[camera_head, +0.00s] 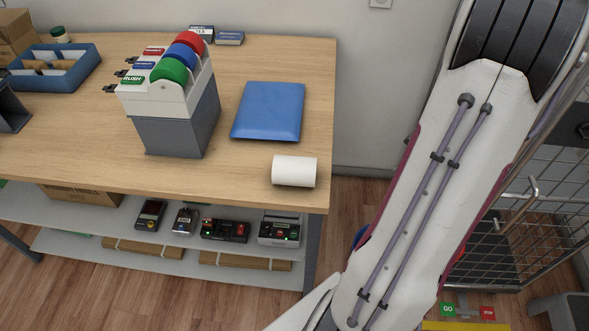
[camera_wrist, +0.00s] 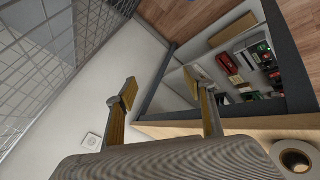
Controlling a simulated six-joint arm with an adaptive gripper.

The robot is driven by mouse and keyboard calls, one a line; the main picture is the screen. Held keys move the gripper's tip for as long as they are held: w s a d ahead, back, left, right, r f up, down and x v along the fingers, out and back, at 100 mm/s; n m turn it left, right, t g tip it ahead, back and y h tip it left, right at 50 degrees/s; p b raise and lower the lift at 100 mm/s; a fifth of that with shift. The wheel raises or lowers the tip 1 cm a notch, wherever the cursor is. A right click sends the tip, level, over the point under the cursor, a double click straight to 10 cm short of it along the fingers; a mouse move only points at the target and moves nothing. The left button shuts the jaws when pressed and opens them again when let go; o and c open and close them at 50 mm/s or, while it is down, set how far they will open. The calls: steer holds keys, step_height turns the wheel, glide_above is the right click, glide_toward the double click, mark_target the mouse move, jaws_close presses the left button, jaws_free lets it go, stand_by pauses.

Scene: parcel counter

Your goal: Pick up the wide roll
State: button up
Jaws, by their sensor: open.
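The wide roll is a white paper roll (camera_head: 294,171) lying on its side near the front right corner of the wooden counter (camera_head: 240,172). In the wrist view the roll (camera_wrist: 281,151) shows at the lower right, its brown core facing the camera. My gripper (camera_wrist: 166,92) is open in the wrist view, with nothing between its two fingers. The roll is to the right of the fingers and apart from them. In the head view my arm is to the right of the counter and the gripper itself is out of the picture.
A blue padded envelope (camera_head: 269,111) lies behind the roll. A dispenser with red, blue and green rolls (camera_head: 172,106) stands left of it. A blue tray (camera_head: 88,66) is at the back left. Several devices sit on the shelf (camera_head: 110,250) below. A wire cage (camera_head: 555,220) stands at right.

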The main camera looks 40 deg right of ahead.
steer(key=w+a+f+n+t+y, duration=0.3)
steer(key=a, duration=0.1)
steer(key=n+t+y, duration=0.3)
steer(key=n+y, duration=0.4)
steer(key=y, duration=0.3)
glide_toward(313, 170)
steer(key=w+a+f, duration=0.1)
steer(key=w+f, duration=0.1)
steer(key=w, duration=0.1)
steer(key=shift+s+a+r, duration=0.1)
steer(key=shift+s, duration=0.1)
steer(key=shift+w, duration=0.1)
steer(key=shift+x, duration=3.35)
steer(key=shift+w+a, duration=0.1)
steer(key=shift+x, duration=2.5)
